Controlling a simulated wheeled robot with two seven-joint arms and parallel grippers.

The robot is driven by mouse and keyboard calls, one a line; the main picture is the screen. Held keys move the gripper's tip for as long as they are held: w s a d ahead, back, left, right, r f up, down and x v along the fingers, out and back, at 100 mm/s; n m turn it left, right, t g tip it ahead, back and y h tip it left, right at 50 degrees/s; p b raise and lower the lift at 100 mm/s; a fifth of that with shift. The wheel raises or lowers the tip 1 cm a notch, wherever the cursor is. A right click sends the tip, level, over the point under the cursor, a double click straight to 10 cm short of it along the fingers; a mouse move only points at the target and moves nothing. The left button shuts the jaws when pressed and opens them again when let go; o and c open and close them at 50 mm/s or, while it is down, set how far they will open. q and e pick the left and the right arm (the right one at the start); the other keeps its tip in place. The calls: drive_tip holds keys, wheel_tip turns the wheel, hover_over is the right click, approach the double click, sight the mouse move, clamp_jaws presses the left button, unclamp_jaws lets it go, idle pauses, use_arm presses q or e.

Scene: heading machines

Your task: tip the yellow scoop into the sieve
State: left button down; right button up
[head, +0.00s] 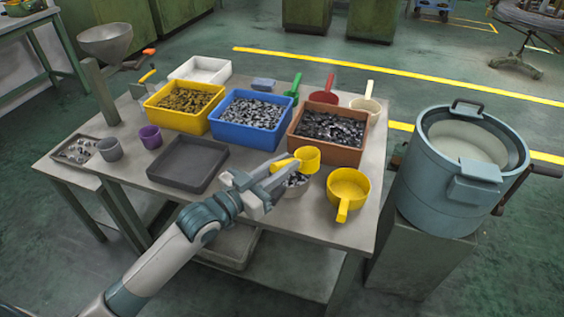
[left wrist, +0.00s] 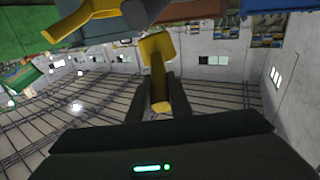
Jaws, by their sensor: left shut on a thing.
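My left gripper (head: 275,170) is shut on the handle of a small yellow scoop (head: 307,158). The scoop is up over the front right part of the table; its contents cannot be made out. In the left wrist view the scoop (left wrist: 157,48) stands out beyond the fingers (left wrist: 160,103). Just below it in the head view is a round bowl-like vessel (head: 293,190) with grey pieces in it, partly hidden by the gripper. A larger yellow pan (head: 348,188) with a handle toward me stands to its right. I cannot tell which vessel is the sieve. My right gripper is out of view.
Yellow (head: 164,118), blue (head: 225,134) and brown (head: 347,152) bins of small parts stand behind. Green (head: 294,88), red (head: 324,96) and cream (head: 366,105) scoops lie beyond. An empty dark tray (head: 187,180) is left. A large blue-grey drum machine (head: 430,180) stands right of the table.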

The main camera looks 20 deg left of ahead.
use_arm(q)
drive_tip(key=shift+s+d+r+m+p, duration=0.1)
drive_tip(key=shift+r+m+p, duration=0.4)
drive_tip(key=shift+m, duration=0.1)
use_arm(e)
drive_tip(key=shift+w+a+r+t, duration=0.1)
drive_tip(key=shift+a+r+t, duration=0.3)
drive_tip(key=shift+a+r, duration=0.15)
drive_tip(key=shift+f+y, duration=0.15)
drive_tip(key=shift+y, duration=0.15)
